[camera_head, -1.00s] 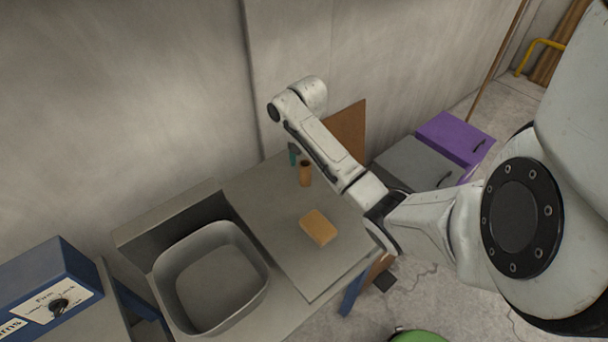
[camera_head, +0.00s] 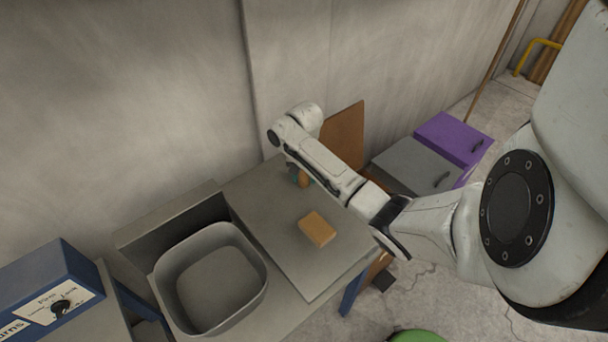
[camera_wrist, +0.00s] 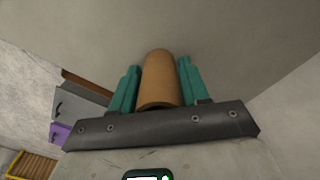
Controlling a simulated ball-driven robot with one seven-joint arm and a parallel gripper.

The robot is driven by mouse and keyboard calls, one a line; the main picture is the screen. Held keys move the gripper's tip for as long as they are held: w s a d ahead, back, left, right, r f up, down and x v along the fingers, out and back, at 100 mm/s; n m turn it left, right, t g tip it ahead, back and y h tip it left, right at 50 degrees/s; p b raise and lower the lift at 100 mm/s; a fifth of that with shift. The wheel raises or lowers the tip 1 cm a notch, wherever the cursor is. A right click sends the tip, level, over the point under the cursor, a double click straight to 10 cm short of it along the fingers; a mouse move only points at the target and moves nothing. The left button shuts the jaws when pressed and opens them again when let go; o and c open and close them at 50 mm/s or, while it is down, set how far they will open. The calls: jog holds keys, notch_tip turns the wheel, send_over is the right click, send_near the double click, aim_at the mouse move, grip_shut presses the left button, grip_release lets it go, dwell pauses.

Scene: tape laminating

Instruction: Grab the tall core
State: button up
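The tall core is a brown-orange cylinder (camera_head: 304,180) standing on the grey table top near the wall, partly hidden by my arm in the head view. In the wrist view the core (camera_wrist: 160,78) is between the two teal fingers of my gripper (camera_wrist: 158,86), with one finger on each side. The fingers are spread about as wide as the core and look open, with only narrow gaps at most; contact is not clear. In the head view only a bit of teal of my gripper (camera_head: 292,173) shows beside the core.
A flat tan block (camera_head: 317,229) lies on the table (camera_head: 270,220) in front of the core. A grey basin (camera_head: 258,262) is set at the left. A blue box with a dial (camera_head: 45,290) is at far left. Grey (camera_head: 415,165) and purple (camera_head: 455,140) drawer units stand behind right.

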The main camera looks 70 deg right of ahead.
jog(key=c, duration=0.6)
jog(key=shift+r, duration=0.1)
jog(key=shift+c, duration=0.2)
